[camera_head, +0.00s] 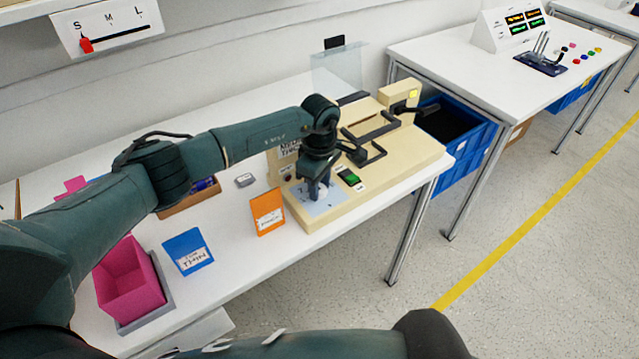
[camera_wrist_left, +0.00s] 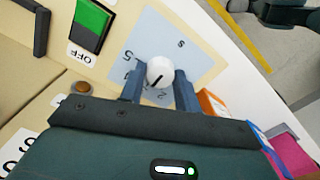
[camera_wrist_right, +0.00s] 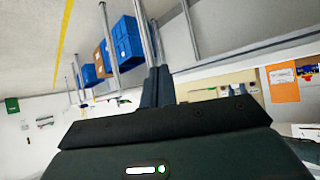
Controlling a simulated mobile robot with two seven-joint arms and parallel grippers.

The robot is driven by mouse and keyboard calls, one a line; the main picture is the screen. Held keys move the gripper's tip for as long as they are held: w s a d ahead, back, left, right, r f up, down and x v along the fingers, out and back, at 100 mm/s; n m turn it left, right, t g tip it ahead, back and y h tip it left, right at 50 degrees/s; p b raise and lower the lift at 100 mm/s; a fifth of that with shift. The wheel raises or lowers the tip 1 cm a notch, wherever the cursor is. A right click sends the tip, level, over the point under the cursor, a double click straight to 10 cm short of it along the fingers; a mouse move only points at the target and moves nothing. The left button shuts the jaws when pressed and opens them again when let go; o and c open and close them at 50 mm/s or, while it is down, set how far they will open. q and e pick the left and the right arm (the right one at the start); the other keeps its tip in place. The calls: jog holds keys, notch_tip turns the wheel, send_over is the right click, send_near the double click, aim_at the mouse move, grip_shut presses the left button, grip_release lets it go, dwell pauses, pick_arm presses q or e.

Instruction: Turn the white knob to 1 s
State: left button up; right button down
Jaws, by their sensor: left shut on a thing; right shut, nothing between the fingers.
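The white knob (camera_wrist_left: 160,71) shows in the left wrist view, on a pale blue dial plate (camera_wrist_left: 205,62) with printed marks. A dark pointer line on the knob runs slantwise. Some dial numbers are partly hidden by the fingers, and I cannot tell which mark the pointer meets. My left gripper (camera_wrist_left: 160,80) is shut on the white knob, one finger on each side. In the head view the left gripper (camera_head: 318,188) reaches down over the dial plate on the beige machine (camera_head: 405,155), and hides the knob. My right gripper (camera_wrist_right: 157,75) is shut and empty, away from the machine.
A green rocker switch (camera_wrist_left: 91,22) marked OFF sits beside the dial. An orange card (camera_head: 267,212), a blue card (camera_head: 188,252) and a pink bin (camera_head: 130,283) stand on the white table left of the machine. A blue crate (camera_head: 468,150) is beyond the table's right end.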

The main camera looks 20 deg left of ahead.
pick_arm(q)
jog(key=shift+n, duration=0.4)
pick_arm(e)
jog(key=shift+f, duration=0.2)
pick_arm(q)
jog(key=shift+n+b, duration=0.3)
jog(key=shift+b, duration=0.05)
jog(key=n+b, duration=0.1)
jog(key=n, duration=0.2)
jog(key=n+b, duration=0.1)
jog(key=n, duration=0.4)
jog(key=shift+n+b, duration=0.3)
jog(key=n, duration=0.3)
jog(key=shift+n, duration=1.4)
pick_arm(e)
jog(key=shift+w+a+t+y, duration=0.3)
jog(key=shift+w+a, duration=0.05)
jog(key=shift+a, duration=0.35)
jog(key=shift+f, duration=0.15)
